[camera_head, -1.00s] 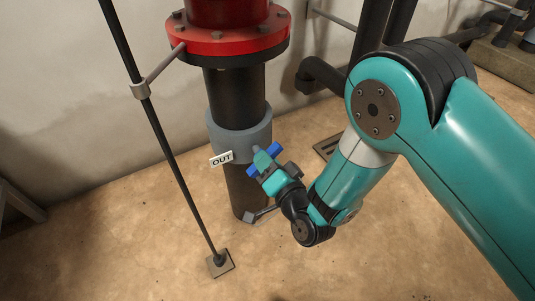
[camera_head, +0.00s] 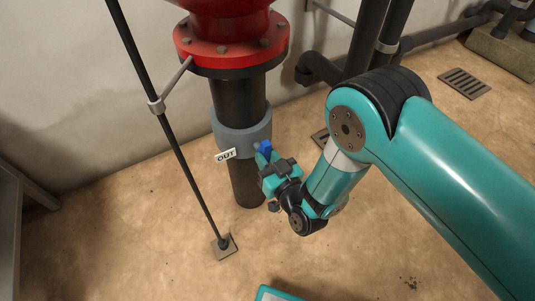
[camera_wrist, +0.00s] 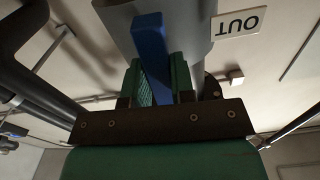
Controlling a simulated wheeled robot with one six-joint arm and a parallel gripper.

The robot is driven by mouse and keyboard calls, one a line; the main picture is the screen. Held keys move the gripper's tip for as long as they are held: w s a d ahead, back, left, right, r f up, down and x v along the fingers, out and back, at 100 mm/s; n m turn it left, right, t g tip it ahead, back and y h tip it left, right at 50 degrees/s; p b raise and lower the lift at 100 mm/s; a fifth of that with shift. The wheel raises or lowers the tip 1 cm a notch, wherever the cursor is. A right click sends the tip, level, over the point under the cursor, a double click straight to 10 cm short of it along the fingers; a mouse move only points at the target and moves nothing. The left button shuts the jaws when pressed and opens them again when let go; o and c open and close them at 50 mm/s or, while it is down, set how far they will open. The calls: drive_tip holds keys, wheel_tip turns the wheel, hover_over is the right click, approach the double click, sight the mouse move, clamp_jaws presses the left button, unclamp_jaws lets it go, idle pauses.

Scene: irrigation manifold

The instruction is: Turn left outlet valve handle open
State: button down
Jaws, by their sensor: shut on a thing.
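The blue valve handle (camera_head: 264,147) sits at the grey valve body (camera_head: 243,133) on the black vertical pipe, beside the white OUT tag (camera_head: 226,155). In the wrist view the blue handle (camera_wrist: 151,58) runs lengthwise between the green finger pads, and the grey valve body (camera_wrist: 190,20) is behind it. My gripper (camera_head: 267,164) is shut on the handle, in front and to the right of the valve. It also shows in the wrist view (camera_wrist: 160,82). Part of the handle is hidden by the fingers.
A red flange (camera_head: 232,45) is above the valve. A thin black post (camera_head: 180,150) with a floor plate stands left of the pipe. Dark pipes (camera_head: 370,35) stand behind my arm. A floor drain (camera_head: 465,83) is at the right. The floor at lower left is clear.

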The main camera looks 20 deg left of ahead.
drive_tip(key=shift+s+f+n, duration=0.1)
drive_tip(key=shift+s+n, duration=0.05)
drive_tip(key=shift+n, duration=0.45)
drive_tip(key=c, duration=1)
unclamp_jaws()
